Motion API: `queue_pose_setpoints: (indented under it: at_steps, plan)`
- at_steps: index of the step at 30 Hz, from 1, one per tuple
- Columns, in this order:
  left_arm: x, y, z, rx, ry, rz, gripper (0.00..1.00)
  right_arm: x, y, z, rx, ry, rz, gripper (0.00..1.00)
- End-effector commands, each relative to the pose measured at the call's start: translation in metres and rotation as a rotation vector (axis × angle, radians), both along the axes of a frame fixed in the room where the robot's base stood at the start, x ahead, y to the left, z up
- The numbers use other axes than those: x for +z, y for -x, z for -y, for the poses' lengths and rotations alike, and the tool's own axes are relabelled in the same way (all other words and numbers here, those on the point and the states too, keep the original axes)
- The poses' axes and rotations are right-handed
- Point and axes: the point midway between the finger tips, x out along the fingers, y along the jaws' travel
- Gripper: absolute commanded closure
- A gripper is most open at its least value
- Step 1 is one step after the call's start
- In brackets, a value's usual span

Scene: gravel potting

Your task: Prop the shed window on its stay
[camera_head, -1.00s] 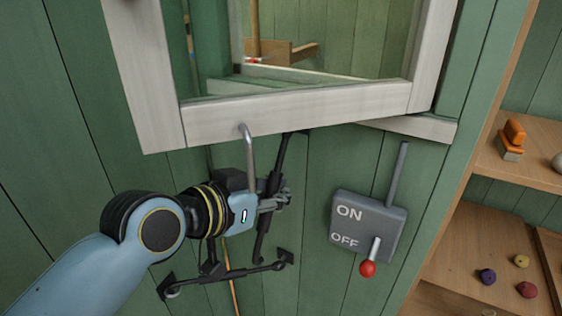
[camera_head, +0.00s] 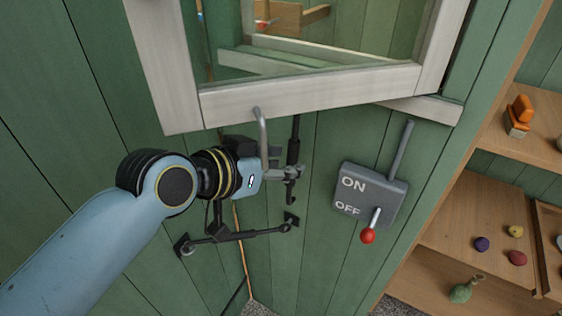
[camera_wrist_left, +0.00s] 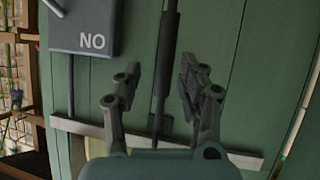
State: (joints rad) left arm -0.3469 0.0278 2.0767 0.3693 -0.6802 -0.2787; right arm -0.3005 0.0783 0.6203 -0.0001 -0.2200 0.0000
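The shed window (camera_head: 310,92), glass in a pale wooden frame, stands swung open, with a bent metal handle (camera_head: 262,135) at its lower edge. A dark rod (camera_head: 294,150), apparently the stay, hangs below the frame; its hooked lower end (camera_head: 290,197) is free of the wall bar. My left gripper (camera_head: 288,174) is at its lower part. In the left wrist view the open fingers (camera_wrist_left: 162,95) stand either side of the rod (camera_wrist_left: 168,50), with gaps on both sides. A dark bar (camera_head: 235,235) with end brackets is on the wall below. My right gripper is out of view.
A grey ON/OFF switch box (camera_head: 371,193) with a red-knobbed lever (camera_head: 368,235) is on the green wall right of my gripper. Wooden shelves (camera_head: 470,225) with small items stand farther right. The wall between gripper and box is clear.

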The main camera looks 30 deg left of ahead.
Motion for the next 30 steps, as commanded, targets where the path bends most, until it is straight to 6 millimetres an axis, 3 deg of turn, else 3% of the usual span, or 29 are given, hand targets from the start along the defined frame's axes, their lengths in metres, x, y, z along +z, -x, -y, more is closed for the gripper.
queue_pose_setpoints:
  at_steps: [8,21,30]
  plan:
    - [-0.001,0.002,0.0,0.0,0.001,-0.004,0.57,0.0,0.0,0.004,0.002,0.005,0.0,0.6]
    - [0.029,0.057,-0.015,-0.001,-0.004,-0.003,0.57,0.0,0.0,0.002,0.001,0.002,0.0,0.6]
    - [0.034,0.065,-0.017,0.0,0.0,-0.002,0.57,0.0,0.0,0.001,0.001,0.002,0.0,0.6]
